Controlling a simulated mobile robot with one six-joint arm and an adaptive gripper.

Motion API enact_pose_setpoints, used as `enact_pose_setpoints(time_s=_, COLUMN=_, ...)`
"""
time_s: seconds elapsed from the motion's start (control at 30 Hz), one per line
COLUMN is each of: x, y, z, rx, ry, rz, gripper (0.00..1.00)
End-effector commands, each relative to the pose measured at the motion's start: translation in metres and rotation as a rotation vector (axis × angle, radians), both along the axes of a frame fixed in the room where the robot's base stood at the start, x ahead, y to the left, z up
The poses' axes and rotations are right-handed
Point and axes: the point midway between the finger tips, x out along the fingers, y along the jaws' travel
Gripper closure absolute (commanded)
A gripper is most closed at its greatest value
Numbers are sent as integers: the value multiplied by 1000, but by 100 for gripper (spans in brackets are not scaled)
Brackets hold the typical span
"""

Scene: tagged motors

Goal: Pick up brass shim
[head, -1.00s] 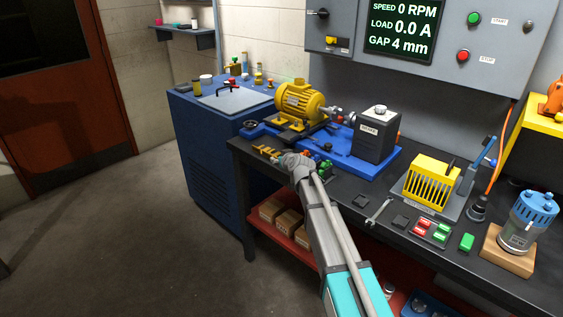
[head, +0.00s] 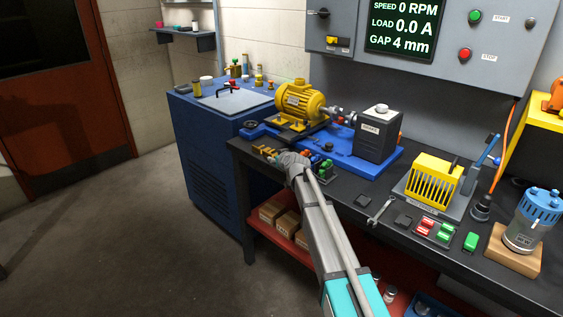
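Small brass-yellow pieces (head: 266,152), which look like the brass shims, lie near the left front corner of the black bench (head: 340,190). They are too small to tell apart one by one. My gripper (head: 287,158) is low over the bench, just right of these pieces and partly in front of them. Its fingers are hidden by its own body, so I cannot tell whether they are open, shut or touching a piece.
A yellow motor (head: 299,100) and a dark brake box (head: 377,136) stand on a blue base behind my gripper. Small red and green pieces (head: 323,168) lie close on its right. A wrench (head: 380,210) and yellow cage (head: 433,178) are further right.

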Motion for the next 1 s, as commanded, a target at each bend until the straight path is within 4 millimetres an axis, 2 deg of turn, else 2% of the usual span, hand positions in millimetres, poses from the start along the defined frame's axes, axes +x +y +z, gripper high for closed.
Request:
enact_pose_setpoints(time_s=0.17, x=0, y=0, z=0, rx=0, ry=0, rz=0, gripper=40)
enact_pose_setpoints(time_s=0.5, x=0, y=-1, z=0, rx=0, ry=0, rz=0, gripper=100)
enact_pose_setpoints(time_s=1.0, x=0, y=-1, z=0, rx=0, ry=0, rz=-1, gripper=100)
